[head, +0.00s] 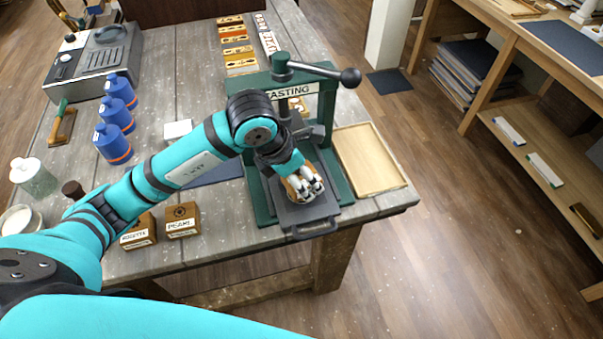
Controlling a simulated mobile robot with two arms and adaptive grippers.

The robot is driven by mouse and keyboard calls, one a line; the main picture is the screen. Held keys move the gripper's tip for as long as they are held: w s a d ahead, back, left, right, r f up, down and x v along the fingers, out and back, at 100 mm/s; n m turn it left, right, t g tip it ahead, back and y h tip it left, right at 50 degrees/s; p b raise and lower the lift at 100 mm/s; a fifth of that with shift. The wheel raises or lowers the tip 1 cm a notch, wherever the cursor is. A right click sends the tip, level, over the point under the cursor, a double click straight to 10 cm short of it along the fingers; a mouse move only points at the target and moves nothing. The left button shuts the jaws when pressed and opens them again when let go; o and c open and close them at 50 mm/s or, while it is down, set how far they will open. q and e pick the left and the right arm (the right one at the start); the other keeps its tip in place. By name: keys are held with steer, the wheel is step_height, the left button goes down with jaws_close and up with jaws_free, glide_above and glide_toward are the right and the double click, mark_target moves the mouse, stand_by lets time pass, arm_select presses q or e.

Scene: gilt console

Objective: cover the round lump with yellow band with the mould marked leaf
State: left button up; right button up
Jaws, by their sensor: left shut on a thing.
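My left gripper (312,188) is shut on a brown wooden mould (292,191), mostly hidden by the fingers. It is low over the dark bed of a green press (261,180) labelled "ASTING", the first letter hidden. I cannot read the mark on the held mould or tell whether it touches the bed. No round lump with a yellow band shows; anything under the mould is hidden. Two other wooden moulds, marked "ROSETTE" (138,232) and "PEARL" (182,221), stand at the table's front edge. My right gripper is not in view.
A shallow wooden tray (368,160) lies right of the press. Several blue containers (112,145) and a grey metal appliance (95,62) stand at the left. The press's lever (349,78) juts right above the bed. A glass jar (33,177) stands near my arm.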

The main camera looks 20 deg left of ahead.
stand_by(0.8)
arm_select(q)
steer(key=shift+b, duration=0.55)
stand_by(0.5)
steer(key=shift+f+b, duration=0.4)
steer(key=shift+b, duration=0.15)
steer(key=shift+f+b, duration=0.15)
steer(key=shift+b, duration=0.25)
stand_by(0.7)
stand_by(1.1)
steer(key=o, duration=1.3)
